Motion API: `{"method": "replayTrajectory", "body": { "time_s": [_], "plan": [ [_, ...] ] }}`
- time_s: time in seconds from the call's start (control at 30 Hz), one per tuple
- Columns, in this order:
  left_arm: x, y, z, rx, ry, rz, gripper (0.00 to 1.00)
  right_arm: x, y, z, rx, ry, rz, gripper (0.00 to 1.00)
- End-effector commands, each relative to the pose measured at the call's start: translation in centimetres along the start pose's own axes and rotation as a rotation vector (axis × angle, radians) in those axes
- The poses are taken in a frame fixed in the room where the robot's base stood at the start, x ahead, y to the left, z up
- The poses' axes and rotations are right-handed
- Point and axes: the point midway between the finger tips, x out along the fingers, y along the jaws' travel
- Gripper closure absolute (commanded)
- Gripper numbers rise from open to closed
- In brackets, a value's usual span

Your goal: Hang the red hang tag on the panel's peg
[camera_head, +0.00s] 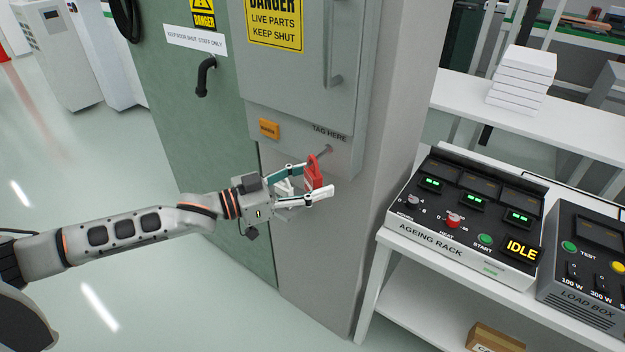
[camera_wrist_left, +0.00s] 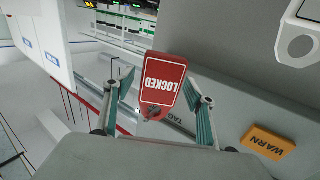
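The red hang tag (camera_head: 313,174) hangs at the end of the short grey peg (camera_head: 325,152) on the grey panel (camera_head: 345,158), under the words TAG HERE. In the left wrist view the tag (camera_wrist_left: 163,78) reads LOCKED upside down, and the peg's round end (camera_wrist_left: 153,114) shows at its hole end. My left gripper (camera_head: 313,181) is around the tag with its fingers spread. In the left wrist view a clear gap shows between the tag and the left finger; the right fingertip is close to the tag's edge, and contact cannot be told. My right gripper is out of view.
An orange WARN label (camera_head: 269,129) is left of the peg, and a door handle (camera_head: 330,50) is above. At right a white bench (camera_head: 402,244) carries the ageing rack (camera_head: 465,215) and load box (camera_head: 585,265). Open floor lies at left.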

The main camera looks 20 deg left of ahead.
Motion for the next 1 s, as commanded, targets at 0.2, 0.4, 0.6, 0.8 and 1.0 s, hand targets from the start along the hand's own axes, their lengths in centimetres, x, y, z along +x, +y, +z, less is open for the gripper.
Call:
{"method": "replayTrajectory", "body": {
  "time_s": [0.2,0.4,0.6,0.8,1.0],
  "plan": [
    [0.0,0.0,0.0,0.0,0.0,0.0,0.44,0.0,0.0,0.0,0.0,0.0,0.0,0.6],
    [-0.7,-0.1,0.1,-0.001,-0.001,-0.001,0.44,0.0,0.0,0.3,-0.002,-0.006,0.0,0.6],
    [-4.0,-0.1,0.3,0.0,-0.006,-0.002,0.44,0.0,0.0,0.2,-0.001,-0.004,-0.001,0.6],
    [-8.2,-0.1,0.2,-0.001,-0.006,-0.002,0.44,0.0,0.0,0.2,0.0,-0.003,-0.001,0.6],
    [-10.8,0.0,0.1,-0.002,-0.003,-0.001,0.44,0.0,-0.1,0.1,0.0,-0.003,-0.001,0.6]
  ]
}}
